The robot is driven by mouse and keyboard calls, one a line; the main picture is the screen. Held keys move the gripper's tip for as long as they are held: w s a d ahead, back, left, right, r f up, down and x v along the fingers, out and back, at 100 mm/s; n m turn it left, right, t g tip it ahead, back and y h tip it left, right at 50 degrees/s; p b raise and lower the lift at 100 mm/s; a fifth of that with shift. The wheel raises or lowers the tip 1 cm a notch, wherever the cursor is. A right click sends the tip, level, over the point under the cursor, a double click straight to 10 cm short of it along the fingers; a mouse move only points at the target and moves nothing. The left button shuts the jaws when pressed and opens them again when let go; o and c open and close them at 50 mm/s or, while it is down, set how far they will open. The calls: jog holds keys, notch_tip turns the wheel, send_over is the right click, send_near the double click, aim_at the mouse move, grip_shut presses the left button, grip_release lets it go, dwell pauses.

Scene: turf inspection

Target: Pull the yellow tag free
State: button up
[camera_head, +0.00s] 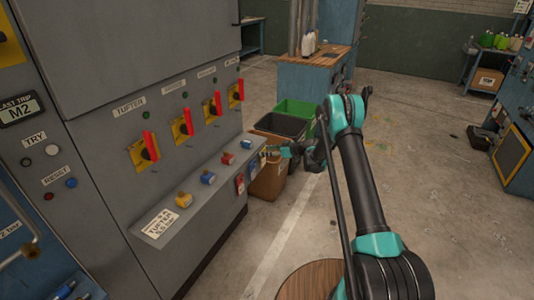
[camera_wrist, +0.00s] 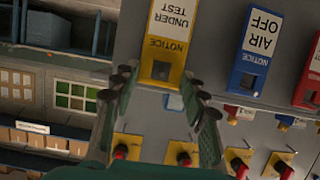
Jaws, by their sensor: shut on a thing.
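The yellow tag (camera_wrist: 167,35), marked NOTICE UNDER TEST, appears upside down in the wrist view, with a dark square opening in its end. My gripper (camera_wrist: 163,88) has a finger on either side of that end and is shut on the tag. In the head view my gripper (camera_head: 272,151) reaches in from the right at the far end of the panel's ledge, and the yellow tag is hard to make out there. A blue AIR OFF tag (camera_wrist: 254,48) hangs beside it, then a red tag (camera_wrist: 310,80).
The grey panel (camera_head: 110,65) carries several red-handled switches on yellow plates. Its ledge (camera_head: 195,214) holds several coloured blocks. A cardboard-brown bin (camera_head: 268,183), a dark bin (camera_head: 280,124) and a green bin (camera_head: 298,108) stand close behind my gripper.

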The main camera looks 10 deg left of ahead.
jog(key=shift+s+d, duration=0.3)
jog(key=shift+d, duration=0.6)
jog(key=shift+s+d, duration=0.1)
jog(key=shift+d, duration=0.25)
jog(key=shift+s+d, duration=0.25)
jog(key=shift+d, duration=0.35)
jog(key=shift+s+d, duration=0.3)
jog(key=shift+d, duration=0.45)
jog(key=shift+s+d, duration=0.25)
jog(key=shift+d, duration=0.5)
jog(key=shift+s+d, duration=0.3)
jog(key=shift+d, duration=0.45)
